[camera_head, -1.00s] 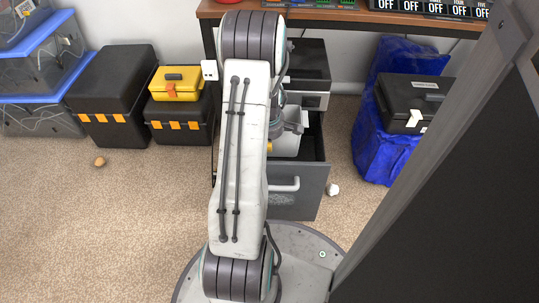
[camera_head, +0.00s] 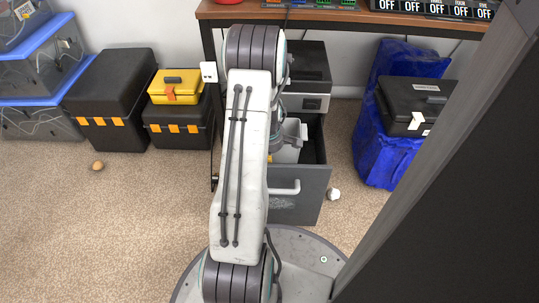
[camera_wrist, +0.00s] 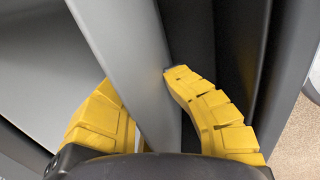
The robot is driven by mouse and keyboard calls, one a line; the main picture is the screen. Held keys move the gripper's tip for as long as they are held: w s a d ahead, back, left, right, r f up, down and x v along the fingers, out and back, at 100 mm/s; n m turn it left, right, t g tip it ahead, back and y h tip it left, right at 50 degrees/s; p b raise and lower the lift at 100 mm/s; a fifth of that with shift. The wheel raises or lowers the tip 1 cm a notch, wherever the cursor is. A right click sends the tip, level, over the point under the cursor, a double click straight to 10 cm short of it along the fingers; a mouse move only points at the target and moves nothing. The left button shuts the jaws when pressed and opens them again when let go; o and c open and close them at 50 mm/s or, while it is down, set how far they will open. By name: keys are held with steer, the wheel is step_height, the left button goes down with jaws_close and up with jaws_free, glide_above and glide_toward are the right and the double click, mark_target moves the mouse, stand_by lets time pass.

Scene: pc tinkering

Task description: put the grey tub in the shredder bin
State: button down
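The grey tub (camera_head: 288,154) is light grey and sits inside the pulled-out shredder bin (camera_head: 300,207), a dark grey drawer with a pale handle. My arm hides part of the tub and most of my gripper in the head view. In the wrist view, my gripper's yellow fingers (camera_wrist: 148,95) straddle the tub's light grey wall (camera_wrist: 125,50). The right fingertip lies against the wall, and the left fingertip is hidden behind it. My gripper looks shut on the wall. I cannot tell whether the tub rests on the bin floor.
The shredder (camera_head: 303,68) stands under the table (camera_head: 340,16). Black toolboxes (camera_head: 113,95) and a small yellow toolbox (camera_head: 176,85) stand at left. A black case (camera_head: 405,100) lies on a blue covering at right. A white lump (camera_head: 333,194) and a brown lump (camera_head: 97,166) lie on the carpet.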

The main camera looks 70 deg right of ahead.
steer(key=shift+f, duration=0.4)
steer(key=c, duration=1.4)
jaws_free()
steer(key=shift+r, duration=0.15)
steer(key=shift+r, duration=0.5)
steer(key=r+p, duration=0.4)
steer(key=a+r+p, duration=0.1)
steer(key=r+p, duration=0.2)
steer(key=a+r+p, duration=0.1)
steer(key=r+p, duration=0.3)
steer(key=shift+s+r+p, duration=0.3)
steer(key=shift+r+p, duration=0.05)
